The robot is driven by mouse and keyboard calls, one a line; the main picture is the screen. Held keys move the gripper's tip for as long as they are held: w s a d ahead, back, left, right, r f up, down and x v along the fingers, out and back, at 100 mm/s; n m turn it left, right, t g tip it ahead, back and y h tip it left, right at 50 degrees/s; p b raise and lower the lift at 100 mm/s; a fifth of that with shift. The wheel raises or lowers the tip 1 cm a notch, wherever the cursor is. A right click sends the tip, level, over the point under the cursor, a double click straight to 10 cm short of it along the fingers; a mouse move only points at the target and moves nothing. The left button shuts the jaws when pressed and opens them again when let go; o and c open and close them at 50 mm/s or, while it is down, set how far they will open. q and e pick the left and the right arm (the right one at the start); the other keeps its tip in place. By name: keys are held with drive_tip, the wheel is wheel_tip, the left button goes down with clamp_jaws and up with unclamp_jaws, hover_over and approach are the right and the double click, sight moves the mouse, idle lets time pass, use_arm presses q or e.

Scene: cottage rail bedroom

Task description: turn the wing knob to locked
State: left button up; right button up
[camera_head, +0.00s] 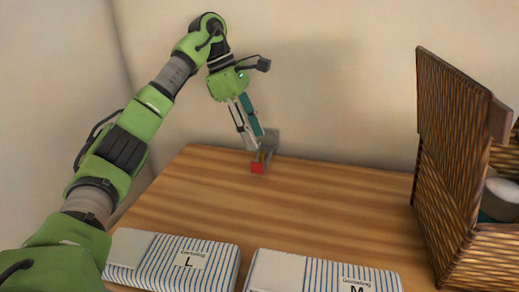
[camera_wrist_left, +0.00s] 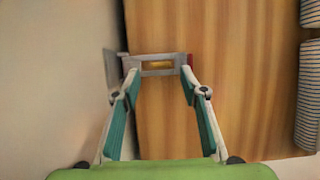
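A small grey fixture (camera_head: 271,140) stands at the back edge of the wooden top by the wall. A red piece (camera_head: 257,168) shows at its front. In the left wrist view the grey fixture (camera_wrist_left: 113,68) has a crosswise grey part with a brass-coloured piece (camera_wrist_left: 157,65) in its middle and the red piece (camera_wrist_left: 190,60) at its right end. I cannot tell which part is the wing knob or how it is turned. My left gripper (camera_head: 256,142) points down at the fixture. Its fingers (camera_wrist_left: 159,80) are apart, on either side of the brass-coloured piece, with nothing visibly gripped.
Two striped packages, one marked L (camera_head: 190,262) and one marked M (camera_head: 345,278), lie along the front of the wooden top (camera_head: 320,200). A wicker basket with raised lid (camera_head: 450,135) stands at the right. The middle is clear. The wall (camera_head: 340,60) is close behind the fixture.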

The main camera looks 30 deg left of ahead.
sight(261, 152)
use_arm(q)
drive_tip(key=x, duration=0.2)
drive_tip(key=p+x, duration=0.1)
drive_tip(key=x, duration=0.1)
drive_tip(key=shift+s+d, duration=0.1)
drive_tip(key=shift+s, duration=0.05)
drive_tip(key=shift+f, duration=0.3)
drive_tip(key=c, duration=1.1)
